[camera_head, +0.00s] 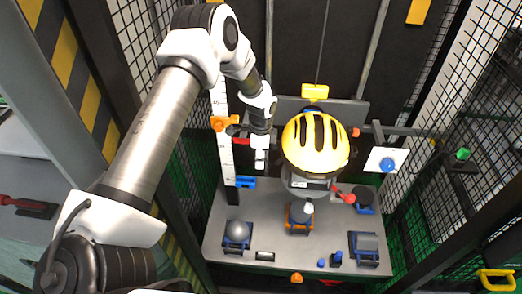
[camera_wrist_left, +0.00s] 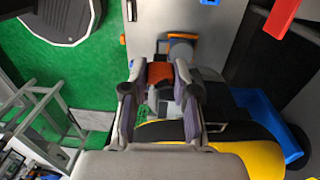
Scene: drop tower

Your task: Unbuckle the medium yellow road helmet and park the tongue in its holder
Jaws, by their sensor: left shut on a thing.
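The yellow road helmet (camera_head: 315,143), with dark vents, sits upright on the grey drop carriage in the head view. Its yellow shell and dark edge also show at the lower right of the left wrist view (camera_wrist_left: 262,158). My left gripper (camera_head: 261,162) is just left of the helmet, pointing down. In the left wrist view the left gripper (camera_wrist_left: 160,85) is shut on a small piece between its fingertips. An orange-red block (camera_wrist_left: 160,73) shows there, with grey parts below it. I cannot tell tongue from buckle body. The strap is mostly hidden. My right gripper is not in view.
The grey table (camera_head: 265,228) holds several anvils, including an orange-based one (camera_head: 300,216). A white scale post (camera_head: 222,130) with an orange clamp stands left. A red lever (camera_head: 344,196) is right of the carriage. Mesh walls enclose both sides.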

